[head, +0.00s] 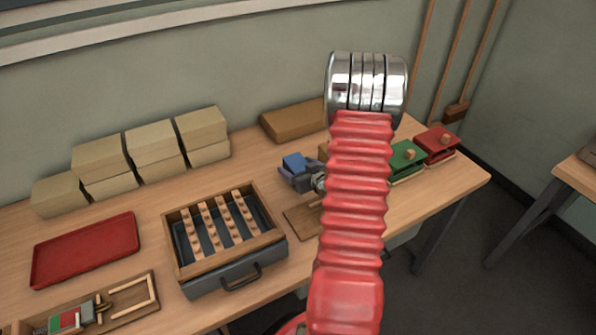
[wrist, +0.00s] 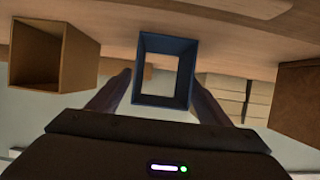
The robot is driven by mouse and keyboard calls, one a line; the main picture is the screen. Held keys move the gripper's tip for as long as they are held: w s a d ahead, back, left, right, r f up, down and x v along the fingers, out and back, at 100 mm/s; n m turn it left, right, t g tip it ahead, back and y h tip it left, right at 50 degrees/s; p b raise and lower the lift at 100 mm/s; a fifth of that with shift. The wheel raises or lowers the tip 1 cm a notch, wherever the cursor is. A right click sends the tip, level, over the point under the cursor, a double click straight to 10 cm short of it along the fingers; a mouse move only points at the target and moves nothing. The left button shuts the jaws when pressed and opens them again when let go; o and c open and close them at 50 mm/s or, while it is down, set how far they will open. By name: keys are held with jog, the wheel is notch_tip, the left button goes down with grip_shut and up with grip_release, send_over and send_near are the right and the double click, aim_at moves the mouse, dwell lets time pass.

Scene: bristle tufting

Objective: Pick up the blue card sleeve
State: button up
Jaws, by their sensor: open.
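The blue card sleeve (wrist: 165,98) is a hollow rectangular tube, seen end-on in the middle of the wrist view, with its opening facing the camera. It also shows in the head view as a small blue block (head: 295,161). My gripper (wrist: 157,90) is open, with one dark finger on each side of the sleeve. Whether either finger touches the sleeve, I cannot tell. In the head view the gripper (head: 297,178) is at the sleeve, partly hidden by my red arm.
In the wrist view, a brown open box (wrist: 50,57) stands left of the sleeve and another brown block (wrist: 300,100) right. On the bench are a wooden-rimmed drawer tray (head: 182,265), red tray (head: 85,250), cardboard boxes (head: 155,150), and green (head: 405,158) and red (head: 436,143) pieces.

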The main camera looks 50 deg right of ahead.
aim_at(297, 162)
jog(key=c, duration=1.1)
jog(key=shift+r, duration=0.1)
jog(key=shift+r, duration=4.95)
